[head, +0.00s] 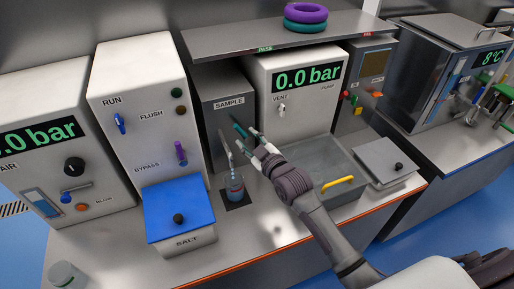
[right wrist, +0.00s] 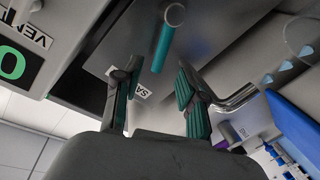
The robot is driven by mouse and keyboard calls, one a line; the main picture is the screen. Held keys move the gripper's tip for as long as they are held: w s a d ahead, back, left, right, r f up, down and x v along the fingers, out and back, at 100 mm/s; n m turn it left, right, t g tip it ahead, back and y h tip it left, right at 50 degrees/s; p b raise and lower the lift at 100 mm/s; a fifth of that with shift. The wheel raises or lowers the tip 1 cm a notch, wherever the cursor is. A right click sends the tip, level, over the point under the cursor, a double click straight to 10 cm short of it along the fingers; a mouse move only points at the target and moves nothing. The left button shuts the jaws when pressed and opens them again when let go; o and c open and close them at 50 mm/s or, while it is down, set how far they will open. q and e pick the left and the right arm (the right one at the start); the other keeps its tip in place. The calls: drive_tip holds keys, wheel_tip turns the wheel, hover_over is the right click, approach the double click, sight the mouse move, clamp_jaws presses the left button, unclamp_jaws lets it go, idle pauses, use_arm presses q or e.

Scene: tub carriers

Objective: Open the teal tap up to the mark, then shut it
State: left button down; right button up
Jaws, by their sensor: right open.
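The teal tap handle (head: 241,131) sits on the front of the grey SAMPLE box (head: 222,88). In the right wrist view the handle (right wrist: 163,45) lies just beyond my fingertips, and its round grey hub (right wrist: 174,14) shows. My right gripper (head: 256,143) is open in front of the handle, with nothing between its fingers (right wrist: 155,88). A bent metal spout (head: 226,150) comes down beside it; it shows too in the right wrist view (right wrist: 240,99). A small clear vessel (head: 235,187) stands below the spout on a dark pad; its mark and level are too small to read. My left gripper is out of view.
To the left stand a white RUN/FLUSH/BYPASS cabinet (head: 135,85) and a blue-lidded SALT box (head: 179,213). A shelf (head: 270,36) hangs above.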

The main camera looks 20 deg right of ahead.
drive_tip(key=shift+v, duration=2.7)
idle(5.3)
